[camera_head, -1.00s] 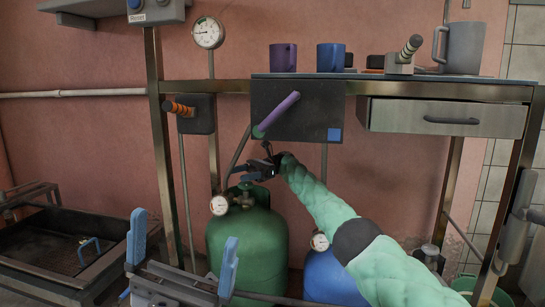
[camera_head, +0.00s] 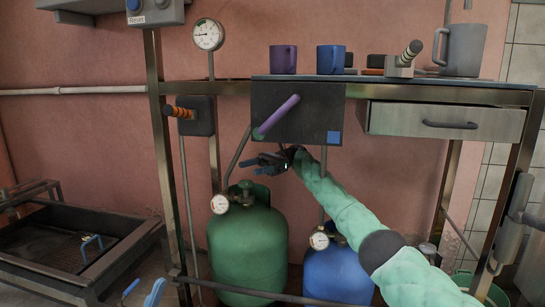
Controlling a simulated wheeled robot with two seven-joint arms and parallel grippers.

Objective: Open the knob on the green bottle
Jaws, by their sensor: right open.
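The green bottle (camera_head: 247,250) stands upright on the floor under the work table. Its dark green knob (camera_head: 246,187) sits on top, with a round gauge (camera_head: 220,204) at its left. My left gripper (camera_head: 142,292) shows only as two blue fingertips, apart, at the bottom edge left of the green bottle; the rest is out of frame.
A blue bottle (camera_head: 337,274) with its own gauge stands right of the green one, partly behind my right arm. A black box with a purple lever (camera_head: 277,117) hangs above. A metal rail (camera_head: 260,295) crosses in front of the bottles. A dark tray (camera_head: 60,240) stands left.

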